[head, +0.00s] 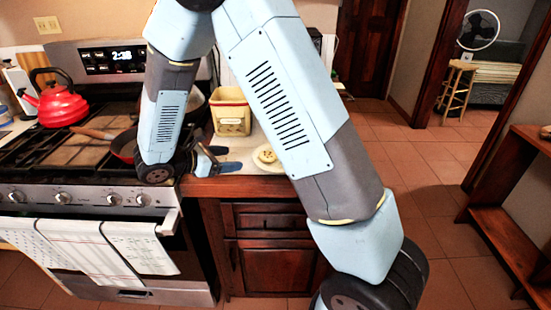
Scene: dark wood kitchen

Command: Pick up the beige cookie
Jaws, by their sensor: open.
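A round beige cookie (267,155) lies on a pale plate (259,166) on the counter right of the stove. My arm hides the plate's right side. My gripper (224,159) is open, low over the counter to the left of the plate. Its fingers point right toward the cookie. There is a gap between the fingertips and the cookie, and nothing shows between the fingers.
A cream and yellow container (232,114) stands behind my gripper. The gas stove (72,160) is on the left, with a red kettle (60,104) at the back and a pan (124,147) partly behind my arm. The counter's front edge (235,187) is close below my gripper.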

